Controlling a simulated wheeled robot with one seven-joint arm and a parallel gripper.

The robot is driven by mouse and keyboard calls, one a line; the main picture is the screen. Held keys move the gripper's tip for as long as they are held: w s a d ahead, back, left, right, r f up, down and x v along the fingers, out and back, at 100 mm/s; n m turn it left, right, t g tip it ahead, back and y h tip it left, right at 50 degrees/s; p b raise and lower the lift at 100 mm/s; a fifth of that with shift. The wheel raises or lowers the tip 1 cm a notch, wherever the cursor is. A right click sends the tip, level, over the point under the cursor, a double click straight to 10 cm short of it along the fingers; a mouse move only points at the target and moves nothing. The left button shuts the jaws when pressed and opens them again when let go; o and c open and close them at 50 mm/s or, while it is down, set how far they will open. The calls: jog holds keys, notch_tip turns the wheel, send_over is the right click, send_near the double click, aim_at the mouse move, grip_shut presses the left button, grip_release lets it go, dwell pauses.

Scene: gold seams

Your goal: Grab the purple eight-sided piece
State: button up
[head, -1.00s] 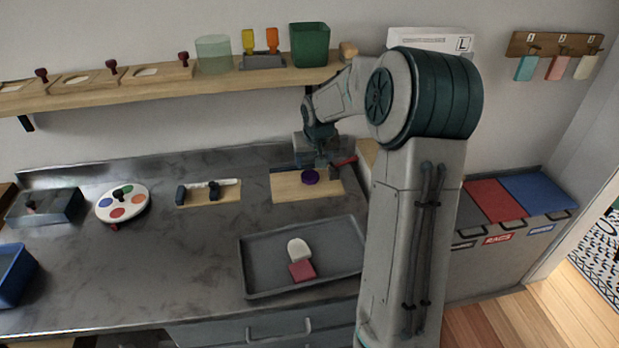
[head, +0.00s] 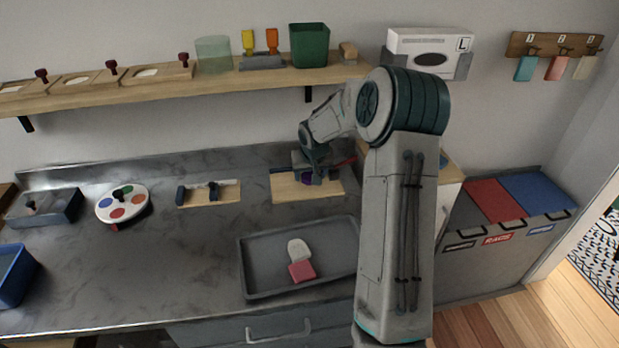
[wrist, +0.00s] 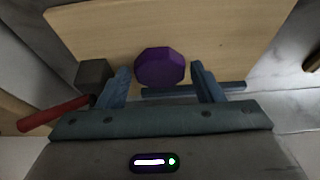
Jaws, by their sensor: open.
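The purple eight-sided piece (wrist: 160,67) lies on a light wooden board. In the wrist view it sits between and just beyond the tips of my gripper's two blue fingers. My gripper (wrist: 161,82) is open and empty, with a finger on either side of the piece's near edge. In the head view my gripper (head: 315,178) is low over the board (head: 284,190) and the purple piece (head: 306,178) is partly hidden behind it.
In the wrist view a dark block (wrist: 93,73), a red-handled tool (wrist: 55,113) and a blue bar (wrist: 230,86) lie close to the fingers. A grey tray (head: 262,278) holding a white piece and a pink block stands in front. Bare counter (head: 180,255) lies to the left.

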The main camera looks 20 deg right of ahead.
jog(key=c, duration=0.8)
jog(key=shift+r, duration=0.1)
